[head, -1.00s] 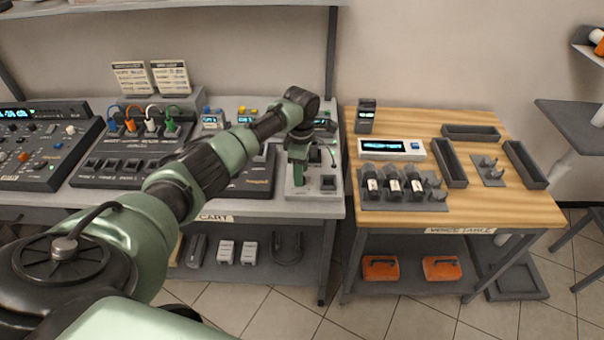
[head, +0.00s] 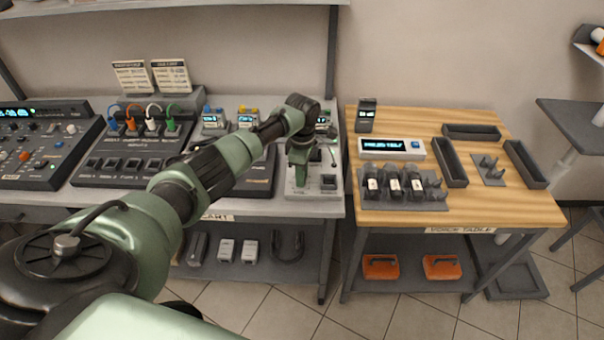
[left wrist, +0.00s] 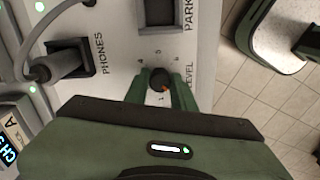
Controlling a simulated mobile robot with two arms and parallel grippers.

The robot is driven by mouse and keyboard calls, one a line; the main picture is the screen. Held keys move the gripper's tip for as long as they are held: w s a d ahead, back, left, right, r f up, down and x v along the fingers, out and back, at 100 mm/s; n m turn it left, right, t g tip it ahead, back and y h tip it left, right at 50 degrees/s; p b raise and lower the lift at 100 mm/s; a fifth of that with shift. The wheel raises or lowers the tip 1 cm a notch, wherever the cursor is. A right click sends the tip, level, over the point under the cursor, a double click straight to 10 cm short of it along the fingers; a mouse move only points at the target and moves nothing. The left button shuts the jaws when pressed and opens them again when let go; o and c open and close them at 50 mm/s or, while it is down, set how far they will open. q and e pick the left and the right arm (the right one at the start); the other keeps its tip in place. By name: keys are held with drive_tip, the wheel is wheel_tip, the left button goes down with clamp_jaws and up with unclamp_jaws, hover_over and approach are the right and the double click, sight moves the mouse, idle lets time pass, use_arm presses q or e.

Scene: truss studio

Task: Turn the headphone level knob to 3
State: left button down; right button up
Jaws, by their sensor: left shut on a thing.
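The headphone level knob (left wrist: 159,78) is a small dark knob with an orange mark, beside the word LEVEL in the left wrist view. Small numerals ring it; the exact number that the mark points to is hard to tell. My left gripper (left wrist: 161,92) has its green fingers on either side of the knob and is shut on it. In the head view my left gripper (head: 299,176) points down onto the light grey headphone panel (head: 316,193) at the cart's right end, hiding the knob. My right gripper is not in view.
Next to the knob are a PHONES socket (left wrist: 70,60) with a grey plug and cable, and a square PARK recess (left wrist: 160,12). Consoles with colored cables (head: 140,145) fill the cart to the left. A wooden voice table (head: 480,208) stands right, across a narrow gap.

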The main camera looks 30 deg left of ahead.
use_arm(q)
drive_tip(key=shift+s+d+r+m+p, duration=0.1)
drive_tip(key=shift+r+m+p, duration=0.1)
drive_tip(key=shift+m+p, duration=1.4)
drive_tip(key=shift+p, duration=0.1)
drive_tip(key=m, duration=0.2)
drive_tip(key=shift+f+m+p, duration=0.15)
drive_tip(key=shift+m+p, duration=0.25)
drive_tip(key=m, duration=0.4)
drive_tip(key=shift+m+p, duration=0.3)
drive_tip(key=shift+p, duration=0.05)
drive_tip(key=m, duration=0.3)
drive_tip(key=shift+m, duration=0.3)
drive_tip(key=m, duration=0.4)
drive_tip(key=shift+m, duration=0.3)
drive_tip(key=m, duration=0.3)
drive_tip(key=shift+a, duration=0.2)
drive_tip(key=shift+m, duration=2.2)
